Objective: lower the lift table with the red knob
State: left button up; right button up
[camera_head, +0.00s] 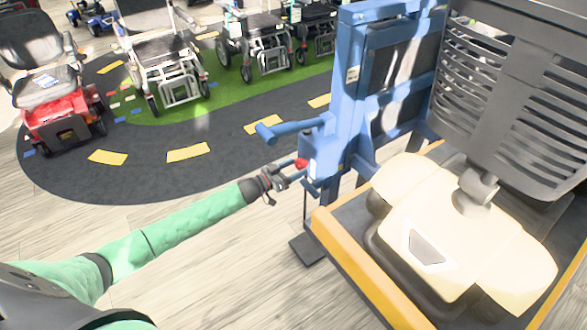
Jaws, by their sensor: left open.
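The red knob (301,163) is a small round knob on the side of a blue control box (325,155) on the blue lift frame (350,90). My left gripper (283,176) is open at the end of my green left arm. Its fingertips point at the box, just left of and slightly below the knob; I cannot tell whether they touch it. The lift table (335,232), with a yellow-orange edge, is at the right and carries a cream and dark vehicle seat base. My right gripper is not in view.
A blue handle (285,130) sticks out left from the lift frame, above my gripper. A black foot plate (308,248) is on the wooden floor by the table. A red scooter (60,110) and several wheelchairs stand farther back. The floor at lower middle is clear.

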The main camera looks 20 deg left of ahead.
pick_arm(q)
jog(key=shift+c, duration=0.3)
jog(key=c, duration=0.9)
jog(key=shift+c, duration=0.2)
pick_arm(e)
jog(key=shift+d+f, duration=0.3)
